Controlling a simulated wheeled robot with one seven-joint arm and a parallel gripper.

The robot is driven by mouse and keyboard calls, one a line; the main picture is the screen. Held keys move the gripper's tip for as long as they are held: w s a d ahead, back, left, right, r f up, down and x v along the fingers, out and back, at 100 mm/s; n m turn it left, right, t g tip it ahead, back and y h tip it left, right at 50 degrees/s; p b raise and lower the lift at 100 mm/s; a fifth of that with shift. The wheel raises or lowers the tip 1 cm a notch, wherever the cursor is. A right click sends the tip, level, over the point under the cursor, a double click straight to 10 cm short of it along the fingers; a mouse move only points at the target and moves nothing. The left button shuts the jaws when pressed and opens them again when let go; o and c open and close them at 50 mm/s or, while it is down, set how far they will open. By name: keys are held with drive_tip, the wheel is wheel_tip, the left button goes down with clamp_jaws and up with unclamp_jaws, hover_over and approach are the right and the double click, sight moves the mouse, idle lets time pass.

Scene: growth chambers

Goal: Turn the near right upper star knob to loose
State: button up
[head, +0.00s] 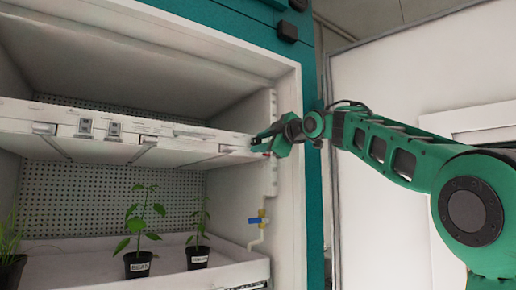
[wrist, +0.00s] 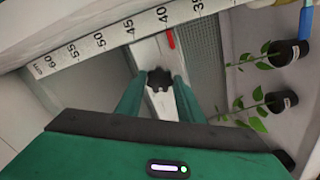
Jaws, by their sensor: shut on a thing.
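The black star knob (wrist: 160,77) sits on a pale upright rail in the wrist view, between the tips of my two green fingers. My gripper (wrist: 158,90) is shut on the knob. In the head view my gripper (head: 264,144) reaches the right end of the upper shelf at the chamber's right wall. The knob is hidden there behind the gripper. A red mark (wrist: 170,39) shows on the rail just past the knob, close to a ruler.
The white ruler (wrist: 122,32) with centimetre numbers runs beside the knob. The upper shelf (head: 180,152) spans the chamber. Below, potted plants stand on a white tray (head: 233,270), and a pipe with a blue-handled valve (head: 256,220) runs down the right wall.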

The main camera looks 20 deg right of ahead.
drive_tip(key=shift+n, duration=1.3)
drive_tip(key=shift+a, duration=0.1)
drive_tip(key=o, duration=1.1)
drive_tip(key=shift+c, duration=0.2)
drive_tip(key=shift+s+d, duration=0.3)
drive_tip(key=shift+s, duration=0.3)
drive_tip(key=v, duration=0.9)
drive_tip(key=shift+s, duration=0.2)
